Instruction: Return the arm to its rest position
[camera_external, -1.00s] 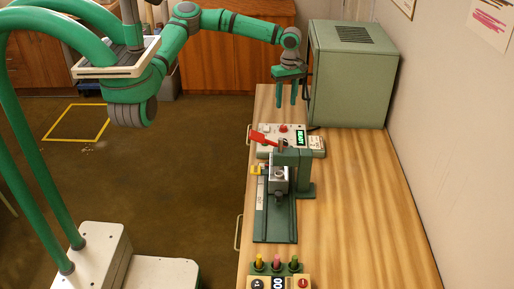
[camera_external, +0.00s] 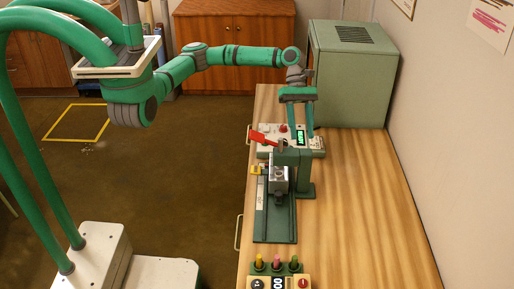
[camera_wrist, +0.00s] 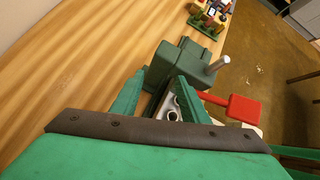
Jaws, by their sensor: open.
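My arm (camera_external: 235,55) reaches from the left over the far part of the wooden table. My gripper (camera_external: 301,128) points down with its two green fingers apart and nothing between them. In the external view it overlaps the control box (camera_external: 271,137) with a lit green display, just behind the green press (camera_external: 305,175) with a red lever (camera_external: 263,138). In the wrist view my gripper (camera_wrist: 161,78) is open, and the press (camera_wrist: 185,62) with its red lever (camera_wrist: 243,108) shows beyond the fingers. The gap between the fingertips and the things below cannot be judged exactly.
A large green-grey cabinet (camera_external: 352,85) stands close right of my gripper at the table's far end. A green rail (camera_external: 274,222) carries a metal block. Several coloured buttons (camera_external: 277,264) stand at the near edge. The table's right side (camera_external: 355,210) is clear.

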